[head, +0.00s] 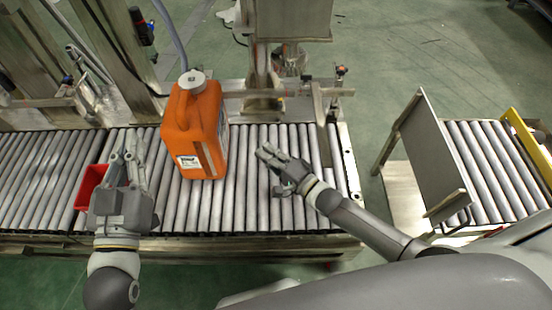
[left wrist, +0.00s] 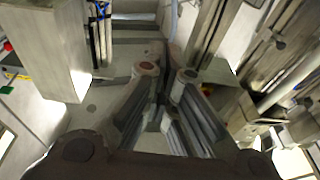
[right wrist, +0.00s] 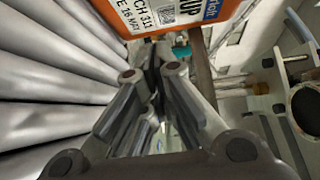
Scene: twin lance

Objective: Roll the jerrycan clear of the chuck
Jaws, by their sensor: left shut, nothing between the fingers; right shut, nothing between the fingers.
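The orange jerrycan (head: 205,140) stands upright on the roller conveyor (head: 240,200), with a pale round cap (head: 192,82) on top and a white label low on its front. Its label side also shows at the top of the right wrist view (right wrist: 150,10). I cannot tell for certain which machine part is the chuck; a metal column (head: 262,75) stands behind and right of the can. My left gripper (head: 128,148) is shut and empty, left of the can and apart from it. My right gripper (head: 264,151) is shut and empty over the rollers, right of the can, with a gap between.
A red bin (head: 88,186) sits beside my left gripper, partly hidden by it. Metal machine frames stand along the conveyor's back edge. Bare rollers lie right of the can. A separate conveyor with an upright plate (head: 432,150) stands further right, across a floor gap.

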